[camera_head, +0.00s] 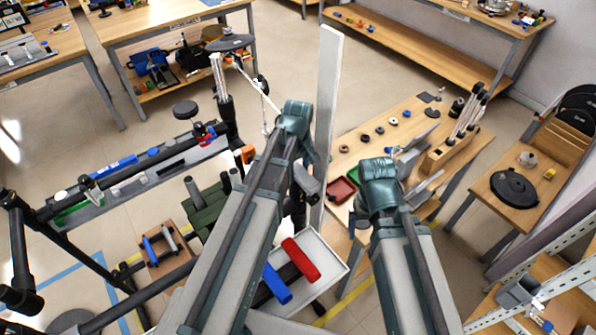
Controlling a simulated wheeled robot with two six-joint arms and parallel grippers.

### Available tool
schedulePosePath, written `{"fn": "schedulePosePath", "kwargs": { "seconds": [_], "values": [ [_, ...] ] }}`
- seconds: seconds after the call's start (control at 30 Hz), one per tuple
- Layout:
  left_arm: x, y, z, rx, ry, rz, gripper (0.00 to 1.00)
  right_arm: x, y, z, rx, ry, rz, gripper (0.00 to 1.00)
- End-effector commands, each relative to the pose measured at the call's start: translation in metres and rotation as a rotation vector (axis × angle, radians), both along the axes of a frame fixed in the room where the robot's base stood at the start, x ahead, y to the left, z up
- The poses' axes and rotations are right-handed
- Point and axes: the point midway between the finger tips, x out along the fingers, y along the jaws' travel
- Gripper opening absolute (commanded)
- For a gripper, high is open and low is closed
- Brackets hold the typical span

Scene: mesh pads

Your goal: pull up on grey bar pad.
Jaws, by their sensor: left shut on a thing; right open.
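My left gripper (299,192) is near the picture's middle, beside a tall pale grey upright bar (329,80). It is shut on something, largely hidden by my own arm. A small grey block-like part (307,180) shows there; I cannot tell whether it is the grey bar pad or part of my gripper. My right gripper (356,217) is to the right of the upright, above the wooden bench's near-left end. It is open, its fingers mostly hidden behind my teal wrist. No grey bar pad can be picked out with certainty.
A white tray (335,267) with a red pad (300,260) and a blue pad (277,284) stands below my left arm. A wooden bench (380,150) with small parts is at right. A black-framed stand (115,185) fills the left. Open floor lies behind.

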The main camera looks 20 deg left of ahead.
Motion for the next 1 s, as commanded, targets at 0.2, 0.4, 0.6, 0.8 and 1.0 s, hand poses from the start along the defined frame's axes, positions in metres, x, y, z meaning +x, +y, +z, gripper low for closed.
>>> {"fn": "schedulePosePath", "kwargs": {
  "seconds": [0.2, 0.4, 0.6, 0.8, 1.0],
  "values": [
    [0.002, 0.001, 0.001, 0.001, -0.005, 0.0, 0.0, 0.0, 0.0, 0.002, 0.0, 0.0, 0.0, 0.9],
    [0.002, 0.001, 0.001, 0.001, -0.003, 0.0, 0.87, 0.0, 0.0, 0.001, 0.0, 0.0, 0.0, 0.9],
    [0.001, 0.0, 0.001, 0.0, -0.003, 0.0, 0.9, 0.0, 0.0, 0.001, 0.0, 0.0, 0.0, 0.9],
    [0.001, 0.0, 0.003, 0.001, -0.002, 0.0, 0.9, 0.0, 0.0, 0.003, 0.0, 0.0, 0.0, 0.9],
    [0.001, 0.0, 0.016, 0.001, -0.002, 0.0, 0.9, 0.0, 0.0, 0.016, 0.0, 0.0, 0.0, 0.9]
  ]
}}
